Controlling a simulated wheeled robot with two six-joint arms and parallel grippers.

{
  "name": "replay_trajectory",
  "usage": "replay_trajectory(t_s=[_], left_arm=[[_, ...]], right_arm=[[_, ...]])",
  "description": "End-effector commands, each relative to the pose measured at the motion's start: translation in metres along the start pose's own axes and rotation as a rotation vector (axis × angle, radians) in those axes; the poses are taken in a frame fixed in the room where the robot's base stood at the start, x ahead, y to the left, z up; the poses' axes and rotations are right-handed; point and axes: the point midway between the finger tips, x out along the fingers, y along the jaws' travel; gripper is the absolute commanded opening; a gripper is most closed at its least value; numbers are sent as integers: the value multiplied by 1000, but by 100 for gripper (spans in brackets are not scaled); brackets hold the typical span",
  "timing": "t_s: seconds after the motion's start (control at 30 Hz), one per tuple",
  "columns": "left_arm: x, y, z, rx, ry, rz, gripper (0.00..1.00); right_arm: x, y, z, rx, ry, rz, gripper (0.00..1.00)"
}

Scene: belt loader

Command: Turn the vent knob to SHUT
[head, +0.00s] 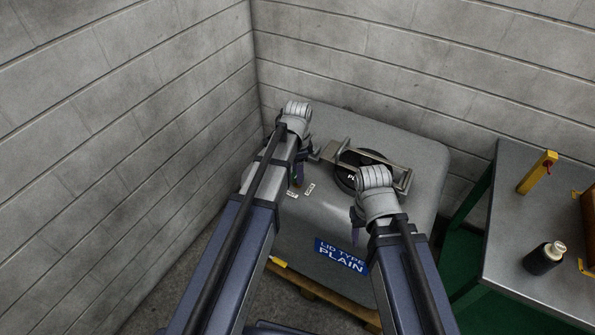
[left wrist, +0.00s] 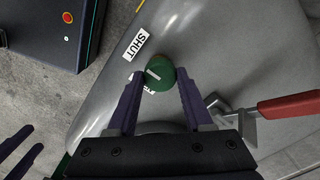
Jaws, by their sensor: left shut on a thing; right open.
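The vent knob (left wrist: 158,76) is green with a white pointer line, in the left wrist view. My left gripper (left wrist: 158,82) has its two purple fingers on either side of it, shut on it. A SHUT label (left wrist: 138,43) lies up and left of the knob. The pointer line slants; which end is its tip I cannot tell. A second label (left wrist: 146,91) is partly hidden by knob and finger. In the head view my left gripper (head: 297,176) hides the knob on the grey tank (head: 410,145). My right gripper (left wrist: 22,148) is open and empty, in front of the tank.
A black round lid (head: 348,182) under a metal clamp frame (head: 405,181) is on the tank's top. A red-handled lever (left wrist: 288,106) is close right of the left gripper. A bench (head: 500,230) with a dark bottle (head: 545,258) stands right. Block walls close off left and back.

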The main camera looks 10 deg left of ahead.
Motion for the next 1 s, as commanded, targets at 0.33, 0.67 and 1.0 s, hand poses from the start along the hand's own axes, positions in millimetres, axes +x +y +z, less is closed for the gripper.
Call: replay_trajectory(t_s=[0.33,0.67,1.0], left_arm=[[0,0,0,1,0,0,81],[-2,0,0,0,0,0,81],[-31,0,0,0,0,0,81]], right_arm=[[0,0,0,0,0,0,50],[-2,0,0,0,0,0,50],[-31,3,2,0,0,0,50]])
